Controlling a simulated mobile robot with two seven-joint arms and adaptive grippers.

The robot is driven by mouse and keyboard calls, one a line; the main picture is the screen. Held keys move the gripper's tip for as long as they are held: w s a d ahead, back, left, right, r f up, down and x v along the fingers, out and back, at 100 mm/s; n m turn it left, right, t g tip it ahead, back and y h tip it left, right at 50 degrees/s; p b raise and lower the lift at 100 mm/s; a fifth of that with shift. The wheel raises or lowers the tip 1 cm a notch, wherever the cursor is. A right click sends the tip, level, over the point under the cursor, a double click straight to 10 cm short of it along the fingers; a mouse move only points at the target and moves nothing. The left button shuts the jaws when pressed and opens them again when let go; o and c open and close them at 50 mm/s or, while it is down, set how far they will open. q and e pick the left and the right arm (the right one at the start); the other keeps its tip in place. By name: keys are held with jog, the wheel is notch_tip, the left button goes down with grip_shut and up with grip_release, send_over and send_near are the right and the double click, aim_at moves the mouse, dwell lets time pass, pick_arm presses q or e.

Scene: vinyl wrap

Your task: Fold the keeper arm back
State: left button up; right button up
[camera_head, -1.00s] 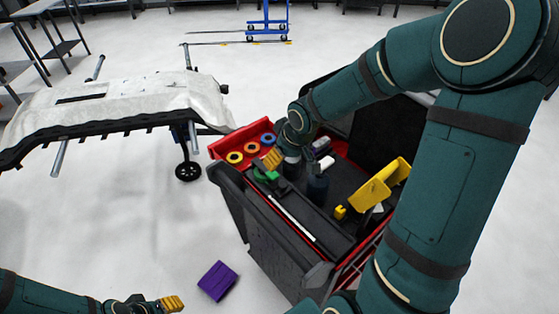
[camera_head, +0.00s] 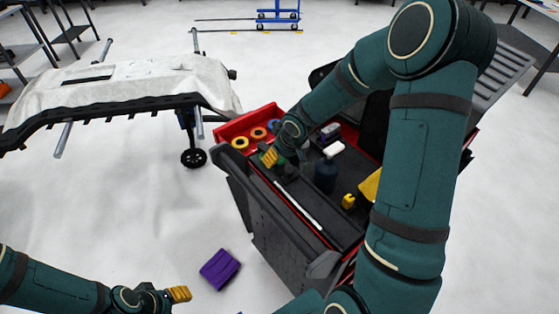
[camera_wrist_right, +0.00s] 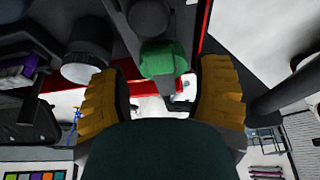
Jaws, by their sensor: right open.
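A green block (camera_wrist_right: 162,58) sits at the end of a dark part in the right wrist view. It may belong to the keeper arm, but I cannot tell for certain. My right gripper (camera_head: 269,157) is over the left side of the open black and red tool cart (camera_head: 285,240). In the right wrist view its yellow fingers (camera_wrist_right: 160,78) are spread, with the green block between and beyond them. I cannot see contact. In the head view the gripper mostly hides this spot. My left gripper (camera_head: 179,294) is low at the left, away from the cart; its finger gap is not clear.
Tape rolls (camera_head: 240,143) lie in the cart's red tray. A dark bottle (camera_head: 325,175) and a yellow item (camera_head: 370,187), partly behind my right arm, are also in the cart. A purple box (camera_head: 220,268) lies on the floor. A covered panel (camera_head: 120,83) on a stand is at the left.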

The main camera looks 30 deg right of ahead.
jog(key=shift+x, duration=0.8)
grip_shut()
